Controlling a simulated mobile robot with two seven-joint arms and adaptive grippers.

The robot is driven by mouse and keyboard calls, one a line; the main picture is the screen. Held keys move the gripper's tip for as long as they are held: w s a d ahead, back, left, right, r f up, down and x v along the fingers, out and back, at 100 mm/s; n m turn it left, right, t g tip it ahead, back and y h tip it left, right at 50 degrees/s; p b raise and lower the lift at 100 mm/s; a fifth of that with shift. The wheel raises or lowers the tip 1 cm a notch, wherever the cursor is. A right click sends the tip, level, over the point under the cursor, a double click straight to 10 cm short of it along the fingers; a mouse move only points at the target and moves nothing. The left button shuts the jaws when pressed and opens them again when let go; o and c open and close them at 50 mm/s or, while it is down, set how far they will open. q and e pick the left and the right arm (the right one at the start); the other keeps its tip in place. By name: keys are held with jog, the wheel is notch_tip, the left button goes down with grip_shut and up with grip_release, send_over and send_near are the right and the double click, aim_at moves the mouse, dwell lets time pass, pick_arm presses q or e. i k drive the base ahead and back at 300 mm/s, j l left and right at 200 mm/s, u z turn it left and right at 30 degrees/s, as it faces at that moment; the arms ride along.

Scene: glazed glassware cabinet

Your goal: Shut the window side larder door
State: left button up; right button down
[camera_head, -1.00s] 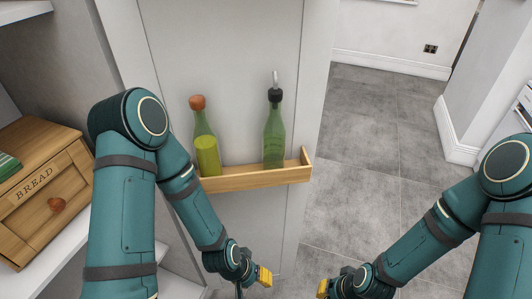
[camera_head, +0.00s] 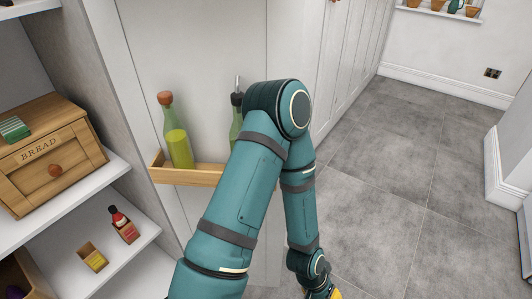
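The larder door (camera_head: 200,50) stands open, with its pale inner face towards me in the middle of the head view. A wooden rack (camera_head: 185,175) on it holds a green bottle with an orange cap (camera_head: 178,140) and a darker green bottle (camera_head: 236,125), partly hidden by my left arm. My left arm crosses in front of the door, its forearm hanging down past the door's right side. My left gripper (camera_head: 328,294) is at the bottom edge, mostly cut off, so its opening does not show. My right gripper is out of view.
White panelled fronts (camera_head: 340,60) run back behind the door. Grey tiled floor (camera_head: 400,190) is clear to the right.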

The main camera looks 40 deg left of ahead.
aim_at(194, 51)
jog(key=i+l+z, duration=0.25)
jog(key=i+l, duration=0.15)
jog(key=i+l+z, duration=0.3)
jog(key=i, duration=0.2)
jog(key=i+u, duration=0.65)
jog(key=u, duration=0.15)
jog(key=i+l+u, duration=0.15)
jog(key=i+u, duration=0.4)
jog(key=u, duration=0.35)
jog(key=i+l+u, duration=0.15)
jog(key=u, duration=0.3)
jog(key=i+l+u, duration=0.15)
jog(key=u, duration=0.35)
jog(key=i+l+u, duration=0.1)
jog(key=u, duration=0.35)
jog(key=i+l+u, duration=0.15)
jog(key=u, duration=0.3)
jog(key=i+l+u, duration=0.1)
jog(key=u, duration=0.4)
jog(key=i+l+u, duration=0.15)
jog(key=u, duration=0.2)
jog(key=i+l+u, duration=0.1)
jog(key=l+u, duration=0.25)
jog(key=i+l+u, duration=0.1)
jog(key=u, duration=0.3)
jog(key=k+l, duration=0.15)
jog(key=l, duration=0.3)
jog(key=i+z, duration=0.1)
jog(key=i, duration=0.3)
